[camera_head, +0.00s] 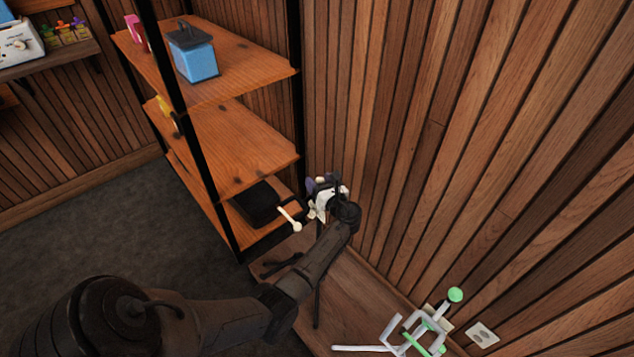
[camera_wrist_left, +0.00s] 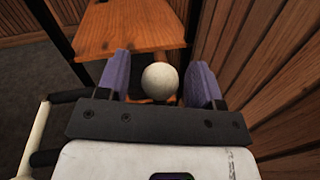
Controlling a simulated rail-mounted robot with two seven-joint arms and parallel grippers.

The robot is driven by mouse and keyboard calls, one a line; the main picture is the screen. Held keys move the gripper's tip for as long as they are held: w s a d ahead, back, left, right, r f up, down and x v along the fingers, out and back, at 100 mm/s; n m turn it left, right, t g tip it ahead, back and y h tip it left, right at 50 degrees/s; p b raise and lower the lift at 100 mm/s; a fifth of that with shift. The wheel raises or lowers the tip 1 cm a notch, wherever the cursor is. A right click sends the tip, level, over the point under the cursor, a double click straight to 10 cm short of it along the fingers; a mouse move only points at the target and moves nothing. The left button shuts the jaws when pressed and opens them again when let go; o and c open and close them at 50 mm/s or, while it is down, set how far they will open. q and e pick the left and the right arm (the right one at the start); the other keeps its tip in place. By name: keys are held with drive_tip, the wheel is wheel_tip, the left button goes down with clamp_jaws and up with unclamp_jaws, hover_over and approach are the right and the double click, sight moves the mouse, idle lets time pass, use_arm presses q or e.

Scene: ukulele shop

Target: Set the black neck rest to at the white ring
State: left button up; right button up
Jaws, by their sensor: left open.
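My left gripper (camera_head: 320,188) is open at the back of the bench, by the wooden wall. In the left wrist view its two purple fingers (camera_wrist_left: 160,66) stand on either side of a white ball (camera_wrist_left: 160,81), with gaps showing. Near the gripper in the head view is a cream rod with a round end (camera_head: 290,220). Dark legs (camera_head: 280,264) spread on the bench, partly behind my arm. A cream tube with black parts (camera_wrist_left: 38,135) shows at the left of the wrist view. I cannot clearly make out the black neck rest or a white ring. My right gripper is not visible.
A white and green stand with a green ball (camera_head: 455,295) is on the bench (camera_head: 375,300) at the front right. A shelf unit (camera_head: 240,145) stands behind, with a blue box (camera_head: 194,60) on top and a black case (camera_head: 256,203) low down. The wooden wall is close on the right.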

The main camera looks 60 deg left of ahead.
use_arm(q)
drive_tip(key=shift+a, duration=0.9)
clamp_jaws()
